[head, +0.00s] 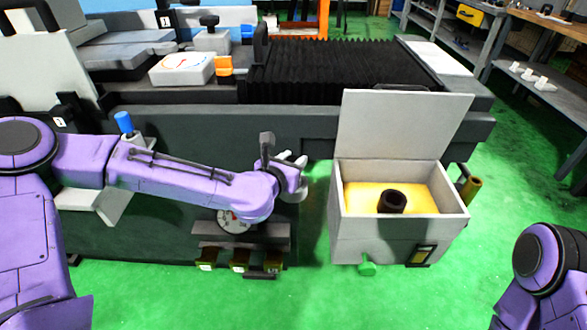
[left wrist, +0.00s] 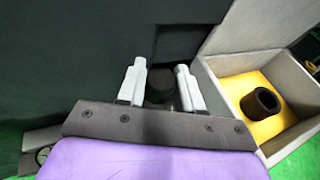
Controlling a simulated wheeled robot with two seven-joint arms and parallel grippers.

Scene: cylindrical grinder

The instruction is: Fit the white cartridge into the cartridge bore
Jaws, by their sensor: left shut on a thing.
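My left gripper (head: 294,172) is beside the left wall of an open grey box, in front of the dark machine side. In the left wrist view its two pale fingers (left wrist: 162,86) stand on either side of a dark rounded thing (left wrist: 160,90), and the gripper is shut on it. What this thing is cannot be told. A black cylinder with a round opening (head: 391,202), perhaps the cartridge bore, stands upright on the yellow floor in the box; it also shows in the left wrist view (left wrist: 262,103). I cannot make out the white cartridge. My right gripper is out of view.
The grey box (head: 376,230) has its lid (head: 398,125) raised at the back. A dial (head: 232,220) and several labelled blocks (head: 238,266) are below my left arm. Small white pieces (head: 530,76) lie on a shelf at right.

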